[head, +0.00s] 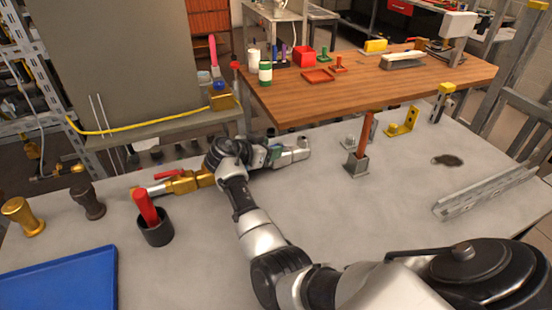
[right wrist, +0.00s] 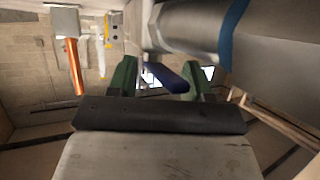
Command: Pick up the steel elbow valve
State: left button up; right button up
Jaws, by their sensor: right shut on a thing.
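The steel elbow valve (head: 297,149) is at the tip of my right gripper (head: 272,156), over the grey table in the head view. Its grey pipe body (right wrist: 195,25) fills the upper right of the right wrist view. The green fingers of my right gripper (right wrist: 163,80) are around a dark blue part (right wrist: 172,76), which looks like the valve's handle. The gripper is shut on it. The wrist and fingers partly hide the valve in the head view, and I cannot tell whether it touches the table. My left gripper is not in view.
A brass valve with a red handle (head: 180,183) lies left of my right wrist. A dark cup with a red-handled item (head: 157,234) and a blue tray (head: 62,285) are nearer. A copper rod in a steel base (head: 357,166) stands to the right.

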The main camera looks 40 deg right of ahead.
jog(key=shift+r, duration=0.1)
grip_shut()
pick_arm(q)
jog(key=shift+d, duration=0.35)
pick_arm(e)
jog(key=shift+d, duration=0.1)
